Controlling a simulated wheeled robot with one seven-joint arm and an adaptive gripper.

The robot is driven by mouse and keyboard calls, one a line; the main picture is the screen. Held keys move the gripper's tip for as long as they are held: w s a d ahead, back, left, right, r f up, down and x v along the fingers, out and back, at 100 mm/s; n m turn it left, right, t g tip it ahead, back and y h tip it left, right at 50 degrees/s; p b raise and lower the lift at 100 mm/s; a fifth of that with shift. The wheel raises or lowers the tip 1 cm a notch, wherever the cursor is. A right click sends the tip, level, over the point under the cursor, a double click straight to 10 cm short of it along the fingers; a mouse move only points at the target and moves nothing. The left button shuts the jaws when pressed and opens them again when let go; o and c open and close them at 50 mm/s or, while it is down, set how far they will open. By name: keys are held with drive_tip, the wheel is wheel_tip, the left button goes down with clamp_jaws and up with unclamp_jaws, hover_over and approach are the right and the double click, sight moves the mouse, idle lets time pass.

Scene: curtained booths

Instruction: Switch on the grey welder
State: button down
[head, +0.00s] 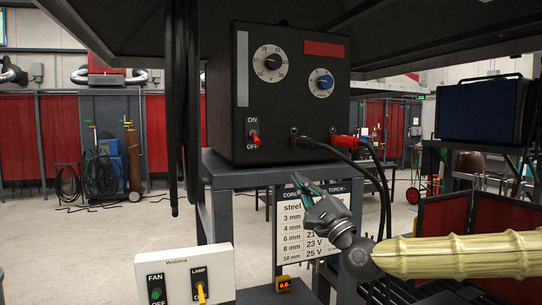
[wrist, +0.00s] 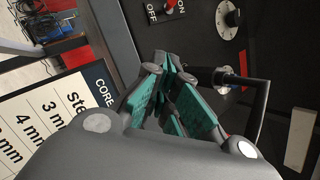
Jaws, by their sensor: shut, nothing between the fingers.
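The welder (head: 290,95) is a dark grey, nearly black box on a grey stand, in the upper middle of the head view. Its front has an ON/OFF switch (head: 254,137) with a red lever at the lower left, ON above and OFF below. The lever appears tilted down toward OFF. In the wrist view the switch (wrist: 170,5) is at the top edge, partly cut off. My gripper (head: 297,179) has teal pads, is shut and empty, and is below and right of the switch, apart from it. In the wrist view my gripper (wrist: 168,68) points toward the panel.
A white dial (head: 274,62) and a blue-knobbed dial (head: 321,82) are above. A settings chart (head: 305,220) hangs below. A Ventorra box (head: 184,278) with FAN and LAMP switches is lower left.

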sight(255, 138)
drive_tip(key=shift+a, duration=0.1)
drive_tip(key=p+x, duration=0.5)
drive_tip(key=x, duration=0.5)
drive_tip(key=shift+w+r, duration=0.15)
drive_tip(key=shift+r, duration=0.05)
drive_tip(key=shift+s+a+r+p, duration=0.3)
drive_tip(key=shift+s+a+p, duration=0.1)
drive_tip(key=shift+a+p, duration=0.1)
drive_tip(key=shift+s+a+r+p, duration=0.3)
drive_tip(key=shift+s+a+p, duration=0.1)
drive_tip(key=shift+a+p, duration=0.1)
drive_tip(key=shift+s+a+r, duration=0.15)
drive_tip(key=shift+s+a, duration=0.1)
drive_tip(key=shift+a, duration=0.2)
